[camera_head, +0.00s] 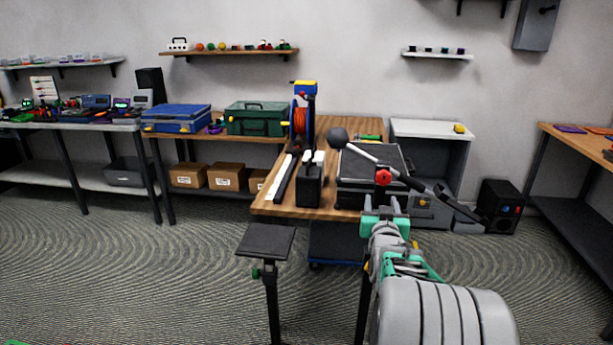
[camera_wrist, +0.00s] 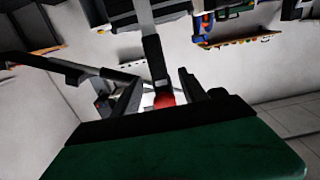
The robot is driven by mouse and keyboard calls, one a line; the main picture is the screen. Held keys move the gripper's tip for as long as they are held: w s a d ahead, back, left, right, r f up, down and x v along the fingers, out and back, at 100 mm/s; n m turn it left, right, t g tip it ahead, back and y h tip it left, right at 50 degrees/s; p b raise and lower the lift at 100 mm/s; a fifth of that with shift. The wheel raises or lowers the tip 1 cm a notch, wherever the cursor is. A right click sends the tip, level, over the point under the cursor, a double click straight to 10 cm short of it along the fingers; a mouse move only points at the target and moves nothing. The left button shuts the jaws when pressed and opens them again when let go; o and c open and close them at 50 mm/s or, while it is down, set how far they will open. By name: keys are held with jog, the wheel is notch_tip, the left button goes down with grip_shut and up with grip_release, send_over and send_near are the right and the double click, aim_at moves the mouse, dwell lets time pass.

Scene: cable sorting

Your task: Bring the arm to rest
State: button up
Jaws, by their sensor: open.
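My arm rises from the bottom right of the head view, in front of the workbench. My gripper (camera_head: 384,205) is at its upper end, low and near the bench's front right edge. In the wrist view my gripper (camera_wrist: 161,88) shows two dark fingers spread apart, with the green hand body below them. A red knob (camera_wrist: 164,99) shows between the fingers, beyond them; I cannot tell how far off. In the head view a red knob (camera_head: 383,176) sits on a dark jointed bar just above my gripper. I see nothing held.
The wooden workbench (camera_head: 285,209) carries a black case (camera_head: 362,165), a black block (camera_head: 310,187) and a blue-and-yellow stand (camera_head: 305,88). A small black stand (camera_head: 265,240) is left of my arm. The floor (camera_head: 140,275) at left is clear.

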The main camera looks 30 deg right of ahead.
jog(key=s+a+f+n+g+y+p, duration=0.15)
jog(key=a+y, duration=0.25)
jog(key=a, duration=0.7)
jog(key=a+f+n+g+y+p, duration=0.1)
jog(key=a+n+g+y+p, duration=0.15)
jog(key=a, duration=0.95)
jog(key=s+a+f+n+g+y+p, duration=0.1)
jog(key=s+a+g, duration=0.2)
jog(key=s+a, duration=0.3)
jog(key=s+a+f+n+g+y+p, duration=0.1)
jog(key=s+a+f+n+g+y, duration=0.1)
jog(key=s+a+g, duration=0.2)
jog(key=s+a, duration=0.3)
jog(key=s, duration=0.5)
jog(key=shift+s+a+f+g, duration=0.25)
jog(key=shift+s+f+g, duration=0.05)
jog(key=shift+y, duration=0.25)
